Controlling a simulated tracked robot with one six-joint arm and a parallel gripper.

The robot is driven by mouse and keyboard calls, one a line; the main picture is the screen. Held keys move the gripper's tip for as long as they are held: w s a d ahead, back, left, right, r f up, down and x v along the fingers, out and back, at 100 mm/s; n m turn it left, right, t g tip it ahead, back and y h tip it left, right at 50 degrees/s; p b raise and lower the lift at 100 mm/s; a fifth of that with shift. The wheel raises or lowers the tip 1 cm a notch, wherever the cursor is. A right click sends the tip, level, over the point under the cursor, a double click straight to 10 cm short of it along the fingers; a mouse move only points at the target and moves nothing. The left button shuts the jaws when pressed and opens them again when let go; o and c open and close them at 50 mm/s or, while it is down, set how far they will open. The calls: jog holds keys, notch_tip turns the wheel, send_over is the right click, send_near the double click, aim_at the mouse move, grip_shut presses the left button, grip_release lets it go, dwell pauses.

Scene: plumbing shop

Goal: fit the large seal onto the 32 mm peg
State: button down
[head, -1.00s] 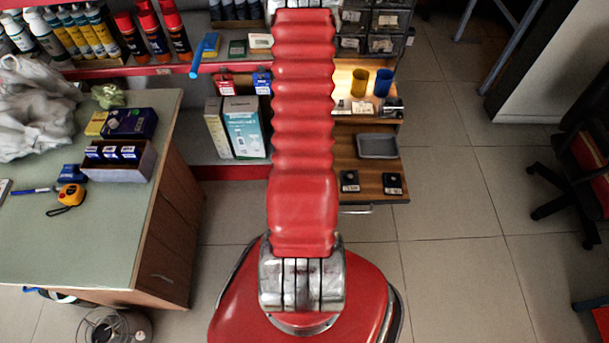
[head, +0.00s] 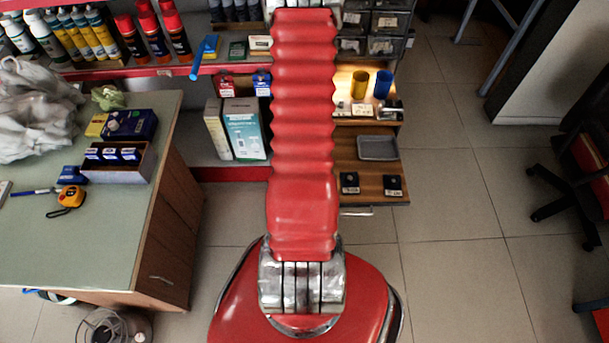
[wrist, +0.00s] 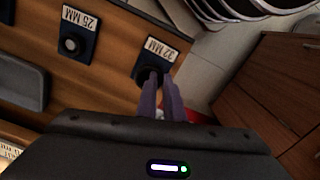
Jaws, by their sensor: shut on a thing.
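In the wrist view my gripper (wrist: 160,84) is shut, its two purple-grey fingers close together over the 32 mm peg's dark base (wrist: 140,67). The "32 MM" label (wrist: 160,50) shows beside the fingertips. A dark round shape lies at the fingertips; I cannot tell the large seal from the peg there, nor whether the seal is around the peg or above it. In the head view my red arm hides the gripper and the 32 mm peg.
The 25 mm peg (wrist: 69,45) stands to the left in the wrist view and shows in the head view (head: 349,183). A third base (head: 392,185) sits beside it. A grey tray (head: 378,148) lies behind them on the wooden board. A green-topped desk (head: 110,235) stands left.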

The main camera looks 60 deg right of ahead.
jog(key=shift+f, duration=0.8)
dwell(0.9)
jog(key=c, duration=2.2)
grip_release()
jog(key=shift+f, duration=0.1)
jog(key=shift+r, duration=1.2)
notch_tip(320, 180, up, 9)
jog(key=shift+f, duration=0.1)
